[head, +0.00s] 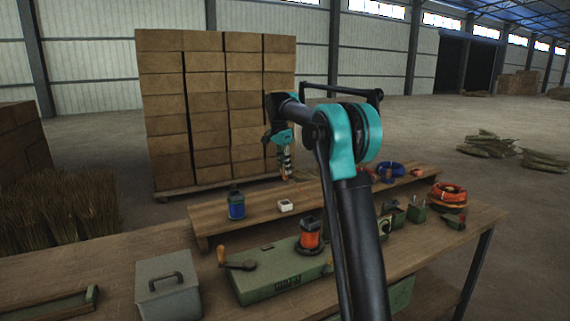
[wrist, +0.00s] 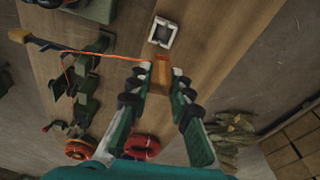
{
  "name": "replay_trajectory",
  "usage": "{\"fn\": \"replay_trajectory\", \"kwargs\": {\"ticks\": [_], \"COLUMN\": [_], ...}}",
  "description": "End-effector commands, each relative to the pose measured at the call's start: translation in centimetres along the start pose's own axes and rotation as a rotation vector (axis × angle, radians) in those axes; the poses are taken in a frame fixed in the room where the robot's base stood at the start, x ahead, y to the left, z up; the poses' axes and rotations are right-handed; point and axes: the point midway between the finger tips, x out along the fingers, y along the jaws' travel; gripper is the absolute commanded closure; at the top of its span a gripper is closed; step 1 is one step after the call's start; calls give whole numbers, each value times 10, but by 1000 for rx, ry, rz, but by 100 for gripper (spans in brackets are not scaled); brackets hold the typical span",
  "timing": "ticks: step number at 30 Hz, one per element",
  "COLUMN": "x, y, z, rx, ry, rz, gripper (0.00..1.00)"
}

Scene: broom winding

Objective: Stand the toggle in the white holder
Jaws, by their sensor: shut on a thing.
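The toggle (wrist: 158,76) is a short orange-brown wooden block with a thin orange cord running from it to the left. My gripper (wrist: 158,82) is shut on it, with one finger on each side. In the head view my gripper (head: 285,164) hangs above the raised shelf. The white holder (wrist: 162,32) is a small square block with a square opening, on the shelf just beyond the toggle in the wrist view. In the head view the holder (head: 285,205) stands below my gripper, apart from it. The toggle's lower end is hard to make out in the head view.
A blue jar (head: 236,206) stands left of the holder. A green machine (head: 280,275) with a crank and an orange spool (head: 310,236) is in front. Orange cord coils (head: 448,194) and a blue coil (head: 390,170) lie to the right. The shelf around the holder is clear.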

Motion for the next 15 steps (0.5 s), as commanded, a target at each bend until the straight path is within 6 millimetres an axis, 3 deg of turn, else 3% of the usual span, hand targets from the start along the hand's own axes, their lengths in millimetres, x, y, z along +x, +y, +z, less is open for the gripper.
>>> {"fn": "replay_trajectory", "kwargs": {"ticks": [15], "x": [28], "y": [0], "z": [4], "rx": [0], "ry": [0], "rz": [0], "gripper": [98]}}
